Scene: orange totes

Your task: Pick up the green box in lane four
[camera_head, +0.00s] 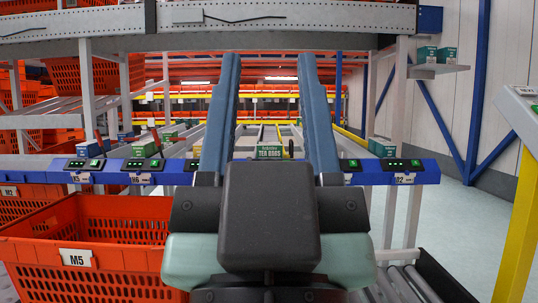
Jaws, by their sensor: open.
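A dark green box (269,153) lettered like "TEA BAGS" shows upright behind the blue rail, in the gap between my two long blue fingers. My gripper (269,66) is open, its fingers pointing forward, with visible room on both sides of the box. The box touches neither finger in this view; its lower part is hidden by my dark gripper body. How far the fingers reach past it I cannot tell. The rail's lane tag there is hidden too, so I cannot read which lane it is.
The blue rail (106,171) with lit green displays crosses in front. Other green boxes stand at the left (145,149) and right (384,148), and on a shelf (440,68). An orange tote (77,258) marked M5 sits lower left. A grey beam (260,44) crosses overhead.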

